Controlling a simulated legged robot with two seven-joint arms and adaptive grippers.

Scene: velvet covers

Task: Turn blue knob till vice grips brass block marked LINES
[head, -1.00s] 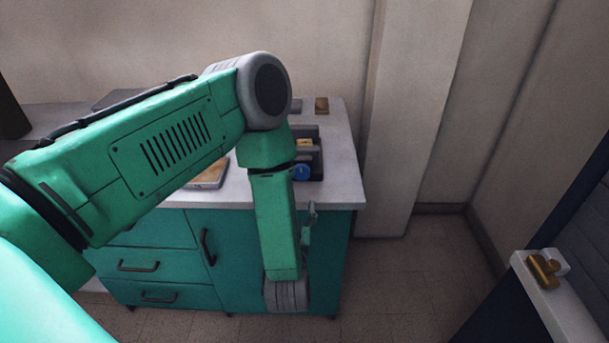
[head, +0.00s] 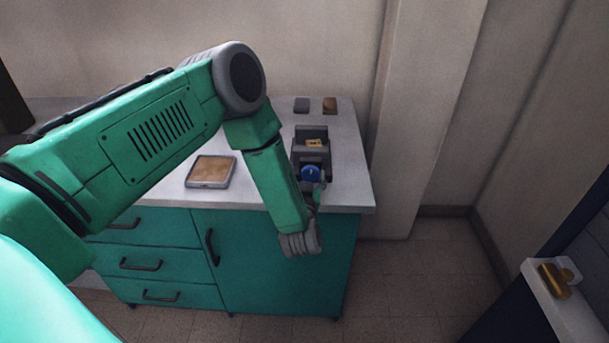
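The dark grey vice (head: 311,134) stands on the right part of the light worktop, with its blue knob (head: 310,172) on the near side. A small brass-yellow block (head: 314,143) sits in the top of the vice. Its marking is too small to read, and I cannot tell whether the jaws touch it. My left gripper (head: 319,184) is at the near right side of the blue knob, partly hidden by my own wrist. I cannot tell whether its fingers touch the knob or are open. My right gripper is not in view.
A tray with a tan surface (head: 211,172) lies left of the vice. A grey block (head: 302,104) and a brown block (head: 330,105) lie behind it. The teal cabinet (head: 270,285) is below the worktop. A brass object (head: 555,281) rests on a white ledge at right.

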